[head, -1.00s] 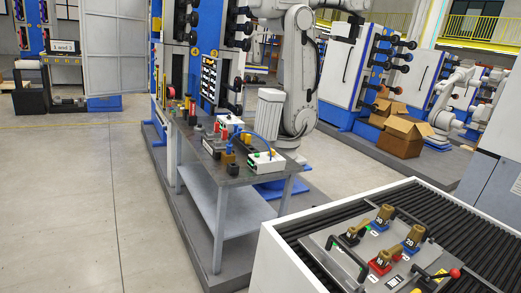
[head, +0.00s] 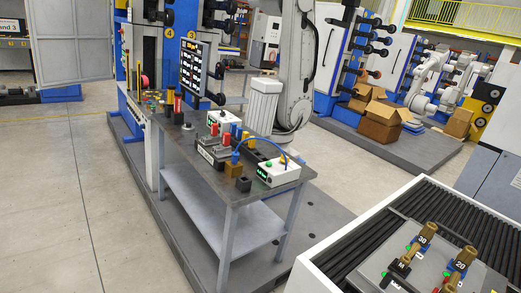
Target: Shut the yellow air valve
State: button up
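The fixture tray is partly in view at the lower right, with a light grey plate (head: 374,271) on a black ribbed bed (head: 447,207). Two brass fittings with blue tags marked 30 (head: 424,240) and 20 (head: 461,265) stand on the plate. A black block marked M (head: 399,268) stands beside the first. The lower part of the plate is cut off by the frame's bottom edge. I cannot make out a yellow air valve in this view. My gripper is not in view.
A grey workbench (head: 230,190) with a white box (head: 278,172), a blue hose and small parts stands left of the tray. Cardboard boxes (head: 382,122) lie on a grey platform behind. Open concrete floor (head: 55,200) lies at the left.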

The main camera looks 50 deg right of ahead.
aim_at(282, 158)
jog(key=z, duration=0.05)
jog(key=i, duration=2.55)
jog(key=z, duration=2.55)
jog(key=i, duration=1)
jog(key=u, duration=0.1)
